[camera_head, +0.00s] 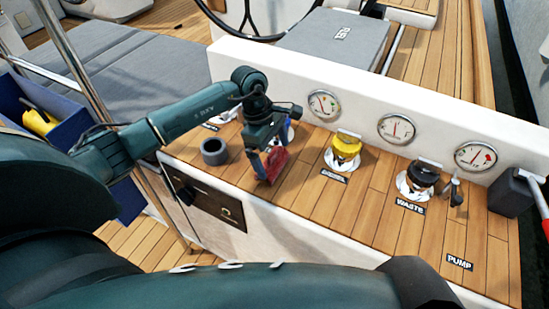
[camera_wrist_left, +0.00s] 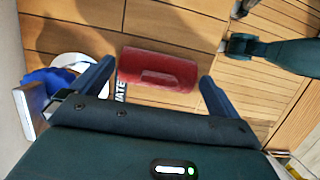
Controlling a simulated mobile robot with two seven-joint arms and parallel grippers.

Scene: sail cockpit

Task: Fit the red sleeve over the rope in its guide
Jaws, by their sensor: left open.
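The red sleeve (camera_head: 274,163) shows below my left gripper in the head view, near the counter's left part. In the left wrist view the sleeve (camera_wrist_left: 158,70) is a dark red, elongated piece with a raised rectangular part. My left gripper (camera_head: 267,163) is open above the counter. In its wrist view the two fingers (camera_wrist_left: 158,84) stand on either side of the sleeve, with a gap at each end. I cannot tell whether the sleeve lies on the wood. I cannot make out the rope or its guide. My right gripper is not in view.
The wooden counter (camera_head: 385,225) holds a grey ring-shaped cup (camera_head: 214,151), a yellow-topped valve (camera_head: 344,150) and a black-topped WASTE valve (camera_head: 420,178). A blue-topped fitting (camera_wrist_left: 50,80) is close to the left finger. Gauges line the white wall behind. A dark box (camera_head: 509,194) stands far right.

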